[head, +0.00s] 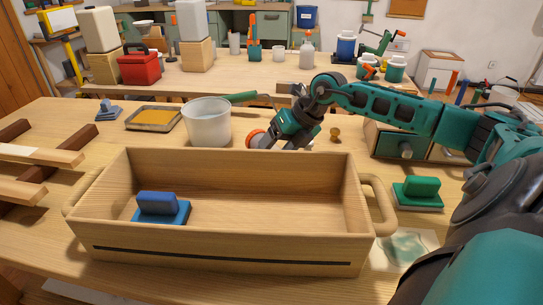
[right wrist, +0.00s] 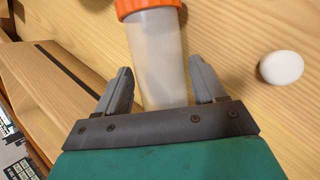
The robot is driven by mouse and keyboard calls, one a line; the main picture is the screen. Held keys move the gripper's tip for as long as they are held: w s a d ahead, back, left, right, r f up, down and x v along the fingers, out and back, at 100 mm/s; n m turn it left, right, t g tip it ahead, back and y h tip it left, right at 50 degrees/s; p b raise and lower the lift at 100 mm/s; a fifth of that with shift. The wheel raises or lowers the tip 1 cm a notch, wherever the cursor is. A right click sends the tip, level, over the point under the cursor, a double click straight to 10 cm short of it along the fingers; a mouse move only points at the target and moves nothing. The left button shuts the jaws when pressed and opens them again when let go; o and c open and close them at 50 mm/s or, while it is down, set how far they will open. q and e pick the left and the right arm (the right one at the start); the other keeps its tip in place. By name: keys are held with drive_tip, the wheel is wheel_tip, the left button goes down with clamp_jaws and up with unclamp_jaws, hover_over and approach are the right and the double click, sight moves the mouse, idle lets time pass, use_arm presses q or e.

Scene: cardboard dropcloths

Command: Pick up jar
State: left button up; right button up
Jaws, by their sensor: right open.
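The jar (right wrist: 158,60), a pale translucent cylinder with an orange lid, lies between the fingers of my right gripper (right wrist: 163,85) in the right wrist view. The fingers are open, one on each side of the jar, and gaps show beside it. The jar's lower end is hidden behind the gripper body. In the head view my right arm reaches in from the right, behind the wooden crate, and the jar's orange lid (head: 256,138) shows left of the gripper; the rest is mostly hidden. My left gripper is not in view.
The wooden crate (head: 230,252) stands in front, with a blue block-handled tool (head: 160,207) inside. A green-handled tool (head: 418,192) is at right.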

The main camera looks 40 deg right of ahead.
drive_tip(key=c, duration=1)
wheel_tip(320, 180, up, 16)
drive_tip(key=p, duration=0.4)
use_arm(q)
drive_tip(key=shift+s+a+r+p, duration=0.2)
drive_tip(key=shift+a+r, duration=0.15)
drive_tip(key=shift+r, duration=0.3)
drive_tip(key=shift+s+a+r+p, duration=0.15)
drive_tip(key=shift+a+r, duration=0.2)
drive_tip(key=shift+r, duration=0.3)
use_arm(e)
wheel_tip(320, 180, up, 4)
hover_over(276, 147)
